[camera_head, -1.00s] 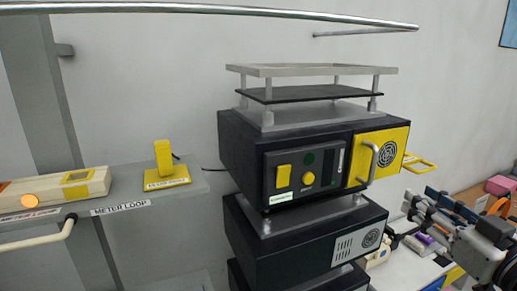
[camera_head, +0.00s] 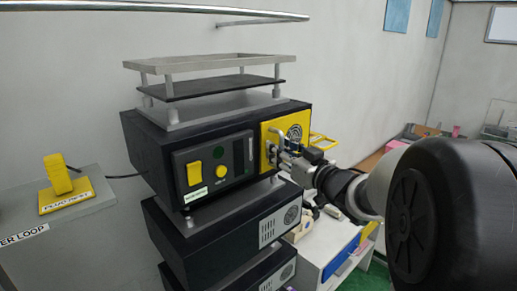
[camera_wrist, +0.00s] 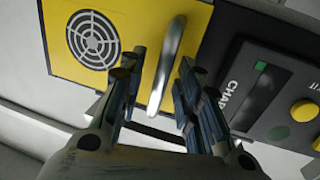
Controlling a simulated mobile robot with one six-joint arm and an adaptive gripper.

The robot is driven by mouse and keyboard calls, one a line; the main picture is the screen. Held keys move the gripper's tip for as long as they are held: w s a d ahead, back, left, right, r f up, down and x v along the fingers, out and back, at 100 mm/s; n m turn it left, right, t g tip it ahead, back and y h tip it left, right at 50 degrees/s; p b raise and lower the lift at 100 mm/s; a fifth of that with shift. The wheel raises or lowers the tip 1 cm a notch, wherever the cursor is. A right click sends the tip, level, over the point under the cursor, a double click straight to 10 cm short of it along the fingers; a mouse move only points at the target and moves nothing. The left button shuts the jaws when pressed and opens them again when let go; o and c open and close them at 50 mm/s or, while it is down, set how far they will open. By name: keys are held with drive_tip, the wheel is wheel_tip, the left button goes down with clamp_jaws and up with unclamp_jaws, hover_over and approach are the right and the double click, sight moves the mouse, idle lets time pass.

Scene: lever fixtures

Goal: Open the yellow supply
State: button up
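The yellow supply door (camera_head: 285,130) is on the right of the front of a black unit (camera_head: 150,150), with a round vent and a metal bar handle. In the wrist view the yellow panel (camera_wrist: 128,25) fills the top, and the handle (camera_wrist: 168,65) runs between my fingers. My gripper (camera_wrist: 155,95) is open, with one finger on each side of the handle and a gap showing on both sides. In the head view my gripper (camera_head: 283,158) is at the handle and hides part of it. The door looks flush with the unit's front.
Left of the door is a dark panel (camera_head: 215,165) with a yellow switch (camera_head: 194,174) and a yellow button (camera_head: 221,172). Another black unit (camera_head: 230,225) sits below. A yellow loop (camera_head: 323,142) sticks out at right.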

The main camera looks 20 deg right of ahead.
drive_tip(key=shift+w, duration=0.1)
clamp_jaws()
idle(0.4)
idle(0.4)
